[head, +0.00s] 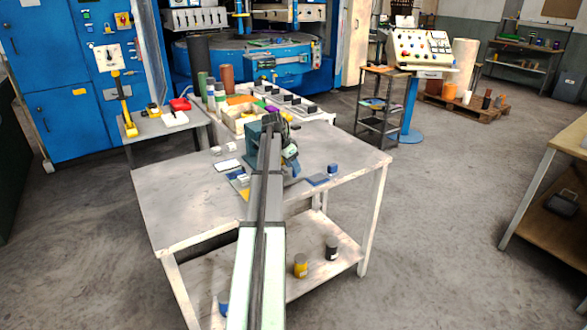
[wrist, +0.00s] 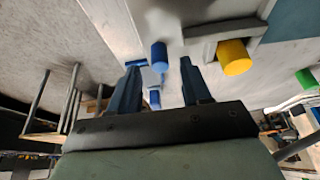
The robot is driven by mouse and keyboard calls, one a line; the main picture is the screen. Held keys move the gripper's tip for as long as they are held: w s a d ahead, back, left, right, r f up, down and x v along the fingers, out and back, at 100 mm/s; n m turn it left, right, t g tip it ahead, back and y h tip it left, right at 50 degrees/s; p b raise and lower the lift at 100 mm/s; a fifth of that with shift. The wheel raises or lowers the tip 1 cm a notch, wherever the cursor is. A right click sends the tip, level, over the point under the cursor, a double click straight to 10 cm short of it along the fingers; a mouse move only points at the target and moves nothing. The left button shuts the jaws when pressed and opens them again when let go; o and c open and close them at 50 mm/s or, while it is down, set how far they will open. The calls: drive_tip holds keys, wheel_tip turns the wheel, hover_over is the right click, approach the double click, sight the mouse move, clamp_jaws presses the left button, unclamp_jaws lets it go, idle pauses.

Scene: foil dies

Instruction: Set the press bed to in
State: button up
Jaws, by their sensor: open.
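A dark teal bench press (head: 252,143) stands on the grey table, mostly behind my arm in the head view. A dark round part (head: 283,125) shows at its upper right. I cannot clearly tell the press bed or its position. In the wrist view my gripper (wrist: 159,64) is open, with two dark blue fingers apart. A blue cylinder (wrist: 159,52) appears between and beyond the fingertips; I cannot tell whether they touch it. A yellow cylinder (wrist: 235,58) sits to the right of the fingers, in a grey part.
The grey table (head: 185,205) has clear room at its left front. A white card (head: 228,165), a small blue block (head: 333,168) and a flat blue pad (head: 317,180) lie near the press. Coloured cylinders and trays stand behind it. A yellow jar (head: 301,266) is on the lower shelf.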

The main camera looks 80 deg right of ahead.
drive_tip(key=shift+x, duration=0.85)
drive_tip(key=shift+c, duration=0.4)
clamp_jaws()
